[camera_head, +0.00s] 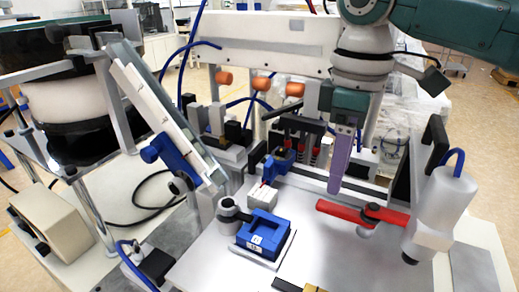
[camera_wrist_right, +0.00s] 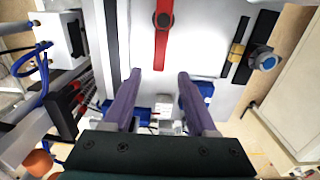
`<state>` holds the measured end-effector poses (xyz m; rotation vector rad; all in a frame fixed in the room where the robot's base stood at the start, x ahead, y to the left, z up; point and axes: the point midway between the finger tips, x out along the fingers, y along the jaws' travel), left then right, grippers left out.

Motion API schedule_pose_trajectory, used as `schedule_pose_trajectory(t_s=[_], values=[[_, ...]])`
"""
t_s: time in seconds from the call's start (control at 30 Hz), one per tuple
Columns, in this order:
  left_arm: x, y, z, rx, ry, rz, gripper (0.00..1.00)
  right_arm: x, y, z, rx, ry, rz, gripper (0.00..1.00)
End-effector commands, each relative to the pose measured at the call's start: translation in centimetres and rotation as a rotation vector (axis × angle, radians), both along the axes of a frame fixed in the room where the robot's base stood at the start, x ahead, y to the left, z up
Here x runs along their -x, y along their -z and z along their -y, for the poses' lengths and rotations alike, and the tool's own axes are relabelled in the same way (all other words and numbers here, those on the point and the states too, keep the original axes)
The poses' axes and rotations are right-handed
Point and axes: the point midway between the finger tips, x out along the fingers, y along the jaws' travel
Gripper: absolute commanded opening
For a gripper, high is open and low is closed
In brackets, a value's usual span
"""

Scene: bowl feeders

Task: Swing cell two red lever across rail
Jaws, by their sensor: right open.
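The red lever (camera_head: 345,212) lies flat on a dark pivot at the right of the white plate in the head view, its longer end pointing left. In the right wrist view the red lever (camera_wrist_right: 162,48) runs down from the top edge. My right gripper (camera_head: 335,190) has purple fingers pointing down just behind the lever's left part. In the wrist view my right gripper (camera_wrist_right: 159,75) is open, with the lever's end lined up between the fingertips. Nothing is held. I cannot tell the height gap. My left gripper is not in view.
A grey-white cylinder (camera_head: 440,205) stands right of the lever. A blue block (camera_head: 264,232) sits on the plate to the left. A dark rail (camera_head: 388,195) runs behind the lever. A sloped chute (camera_head: 160,108) and bowl feeder stand at left. The front plate is mostly clear.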

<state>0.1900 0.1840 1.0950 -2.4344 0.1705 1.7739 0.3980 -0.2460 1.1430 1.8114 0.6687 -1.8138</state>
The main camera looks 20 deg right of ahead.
Motion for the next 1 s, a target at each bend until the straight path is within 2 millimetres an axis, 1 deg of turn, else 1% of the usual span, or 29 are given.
schedule_pose_trajectory(t_s=[0.03, 0.1, 0.2, 0.3, 0.47, 0.7, 1.0], values=[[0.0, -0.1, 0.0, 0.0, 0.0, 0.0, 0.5, 0.2, 1.1, 0.0, 0.002, 0.0, -0.005, 0.57], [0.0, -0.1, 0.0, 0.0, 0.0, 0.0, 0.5, 0.1, 2.5, 0.0, 0.0, 0.0, -0.005, 0.57], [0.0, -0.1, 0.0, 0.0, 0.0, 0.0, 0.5, 0.2, 4.2, 0.0, 0.002, -0.001, -0.004, 0.57], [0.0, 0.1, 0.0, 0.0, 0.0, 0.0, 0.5, 0.0, 5.4, -0.1, 0.001, 0.0, -0.001, 0.57], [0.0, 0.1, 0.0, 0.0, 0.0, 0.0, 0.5, 0.0, 6.3, 0.0, 0.002, -0.002, 0.001, 0.57], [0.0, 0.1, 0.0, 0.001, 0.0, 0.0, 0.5, 0.0, 6.4, 0.0, 0.002, -0.002, 0.001, 0.57], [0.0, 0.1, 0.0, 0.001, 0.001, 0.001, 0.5, 0.0, 6.4, 0.0, 0.001, -0.002, 0.001, 0.24]])
